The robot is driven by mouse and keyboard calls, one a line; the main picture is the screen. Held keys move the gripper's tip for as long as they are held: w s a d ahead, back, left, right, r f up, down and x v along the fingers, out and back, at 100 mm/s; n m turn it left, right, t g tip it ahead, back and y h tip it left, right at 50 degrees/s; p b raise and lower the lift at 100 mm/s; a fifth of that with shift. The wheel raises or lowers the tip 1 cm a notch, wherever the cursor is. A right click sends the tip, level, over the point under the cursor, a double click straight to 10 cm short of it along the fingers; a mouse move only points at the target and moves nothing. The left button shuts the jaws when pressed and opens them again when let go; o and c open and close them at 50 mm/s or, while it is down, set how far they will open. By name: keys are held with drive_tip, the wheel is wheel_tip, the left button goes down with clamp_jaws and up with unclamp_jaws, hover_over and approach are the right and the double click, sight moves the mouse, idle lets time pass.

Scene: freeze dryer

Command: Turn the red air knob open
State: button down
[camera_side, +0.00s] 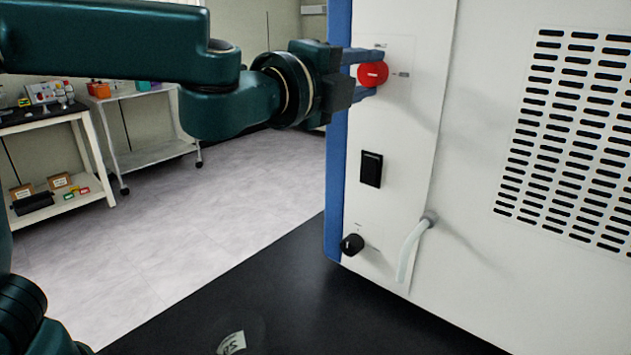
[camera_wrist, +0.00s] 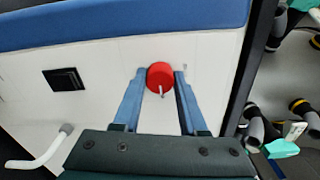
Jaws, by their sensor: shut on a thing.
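The red air knob (camera_side: 373,74) sits high on the white side panel of the freeze dryer (camera_side: 470,60), near its blue edge. My gripper (camera_side: 368,74) reaches it from the left, with one blue finger above and one below the knob. In the wrist view the red knob (camera_wrist: 160,77) lies between the two blue fingertips (camera_wrist: 161,75), and a pale mark shows on its face. The gripper is shut on the knob. The fingers hide parts of the knob's rim.
Below the knob are a black switch (camera_side: 371,169), a black round knob (camera_side: 352,244) and a white bent tube (camera_side: 412,246). A vent grille (camera_side: 570,140) is at right. The black bench top (camera_side: 290,310) is mostly clear. Shelves with small items stand at far left.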

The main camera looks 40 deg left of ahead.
sight(366, 74)
idle(0.4)
drive_tip(key=shift+c, duration=2.2)
unclamp_jaws()
drive_tip(key=shift+s, duration=2.6)
